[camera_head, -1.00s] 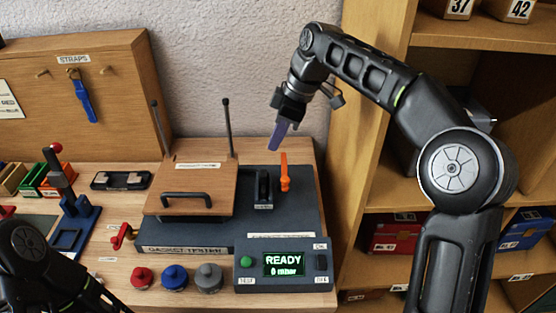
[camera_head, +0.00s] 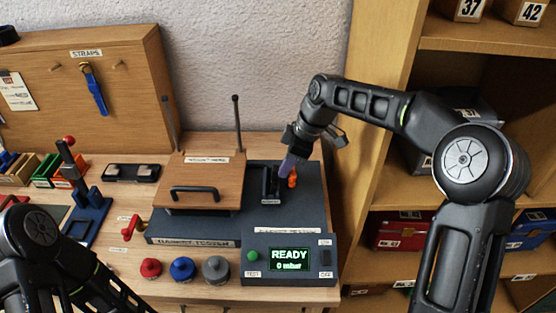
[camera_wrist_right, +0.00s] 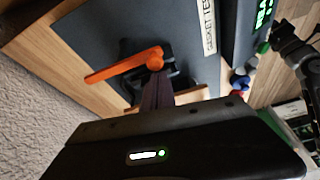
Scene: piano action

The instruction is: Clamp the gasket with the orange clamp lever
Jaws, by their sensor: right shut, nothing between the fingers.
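The orange clamp lever (camera_head: 292,179) is on the right part of the dark gasket tester (camera_head: 312,205), beside a black clamp block (camera_head: 270,184). In the right wrist view the orange lever (camera_wrist_right: 113,68) runs left from its pivot. My right gripper (camera_head: 287,167) is shut and empty, its purple fingers at the lever and hiding part of it in the head view. In the right wrist view the fingertips (camera_wrist_right: 157,88) are close to the pivot end; contact is unclear. The gasket is not visible; a wooden lid (camera_head: 215,170) lies flat on the tester.
A control box reading READY, 0 mbar (camera_head: 289,260) stands in front. Red, blue and grey knobs (camera_head: 183,268) sit left of it. Two thin rods (camera_head: 238,122) rise behind the lid. A wooden shelf (camera_head: 375,150) stands close on the right.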

